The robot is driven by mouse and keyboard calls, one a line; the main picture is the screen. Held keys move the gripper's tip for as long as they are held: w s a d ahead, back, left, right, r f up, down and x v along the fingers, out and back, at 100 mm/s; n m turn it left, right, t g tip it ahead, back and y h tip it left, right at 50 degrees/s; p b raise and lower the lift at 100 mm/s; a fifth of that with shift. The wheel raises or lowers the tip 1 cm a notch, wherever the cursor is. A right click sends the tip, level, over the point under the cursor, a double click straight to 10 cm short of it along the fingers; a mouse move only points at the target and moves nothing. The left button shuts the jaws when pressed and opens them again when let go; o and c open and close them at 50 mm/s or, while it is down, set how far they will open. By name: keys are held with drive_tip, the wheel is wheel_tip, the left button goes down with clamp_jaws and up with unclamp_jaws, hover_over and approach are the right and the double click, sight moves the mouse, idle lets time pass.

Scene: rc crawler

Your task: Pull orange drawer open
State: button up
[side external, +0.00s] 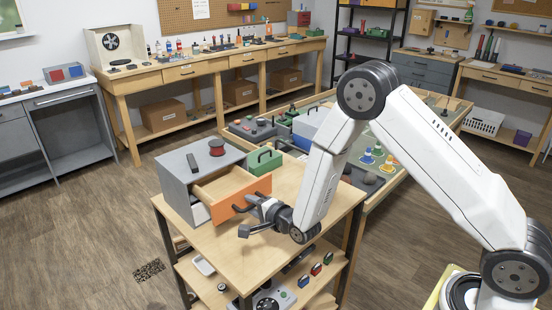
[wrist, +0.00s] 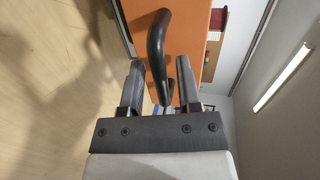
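The orange drawer (side external: 252,193) is part of a grey cabinet (side external: 178,188) on a wooden workbench. It stands partly open, with its pale wooden inside showing behind the orange front. The orange front also fills the upper middle of the wrist view (wrist: 190,35). A black curved handle (wrist: 157,45) sticks out from that front. My gripper (wrist: 160,80) is open, with one finger on each side of the handle. A gap shows between the handle and the right finger.
A red spool (side external: 216,147) and a dark block (side external: 193,162) lie on the cabinet top. A green box (side external: 264,160) with a handle stands right behind the drawer. The workbench top (side external: 222,239) is clear in front of the cabinet. A lower shelf holds several small items.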

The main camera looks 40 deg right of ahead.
drive_tip(key=shift+s, duration=0.1)
idle(0.3)
drive_tip(key=v, duration=0.7)
drive_tip(key=shift+s+r, duration=0.15)
drive_tip(key=shift+s, duration=0.2)
idle(0.4)
drive_tip(key=s+d+r+n+g, duration=0.2)
drive_tip(key=s+n+g, duration=0.4)
drive_tip(key=s+n, duration=0.2)
drive_tip(key=s+d+r+n+g, duration=0.2)
drive_tip(key=s+n+g, duration=0.5)
drive_tip(key=n, duration=0.3)
drive_tip(key=shift+s+r, duration=0.15)
drive_tip(key=shift+s, duration=0.7)
drive_tip(key=shift+d, duration=0.1)
idle(0.6)
